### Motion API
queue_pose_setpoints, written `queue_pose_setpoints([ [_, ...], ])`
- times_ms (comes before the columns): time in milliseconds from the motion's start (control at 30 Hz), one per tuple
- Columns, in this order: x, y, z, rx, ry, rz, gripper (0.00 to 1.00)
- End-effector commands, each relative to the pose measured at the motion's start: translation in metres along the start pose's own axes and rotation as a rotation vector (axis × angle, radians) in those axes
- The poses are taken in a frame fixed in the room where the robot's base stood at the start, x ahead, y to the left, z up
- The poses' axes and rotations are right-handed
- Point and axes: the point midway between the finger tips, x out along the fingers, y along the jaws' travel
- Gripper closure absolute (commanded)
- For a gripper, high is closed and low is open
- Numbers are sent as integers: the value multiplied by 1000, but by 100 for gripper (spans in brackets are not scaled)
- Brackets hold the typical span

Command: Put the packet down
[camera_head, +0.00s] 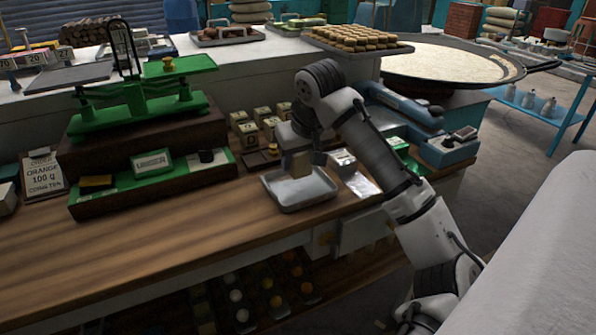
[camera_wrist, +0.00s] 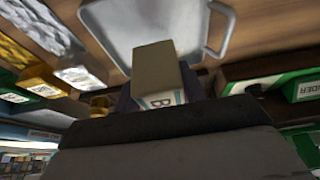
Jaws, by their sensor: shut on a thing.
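My gripper (camera_head: 299,152) is shut on a tan, block-shaped packet (camera_head: 301,165), pointing down over a shallow metal tray (camera_head: 325,193) on the wooden counter. In the wrist view the packet (camera_wrist: 157,68) sits between the dark fingers, and part of a label with a letter B shows on its near face. The pale tray (camera_wrist: 110,32) with a handle lies beyond it in that view. The packet's lower end is within the tray's outline, but I cannot tell whether it touches the tray floor.
Several similar packets (camera_head: 247,133) stand behind the tray. A green balance scale (camera_head: 140,108) on a dark box stands to the left. A blue-grey device (camera_head: 405,108) is at the right. The wooden counter (camera_head: 190,235) front left of the tray is clear.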

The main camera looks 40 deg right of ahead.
Motion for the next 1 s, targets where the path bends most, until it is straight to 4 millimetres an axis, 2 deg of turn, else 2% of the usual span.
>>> queue_pose_setpoints([
  [233, 32, 0, 14, 1, -1, -1, 87],
  [667, 40, 0, 16, 0, 0, -1, 87],
  [700, 40, 0, 16, 0, 0, -1, 57],
  [867, 39, 0, 16, 0, 0, -1, 38],
  [1000, 39, 0, 16, 0, 0, 0, 38],
])
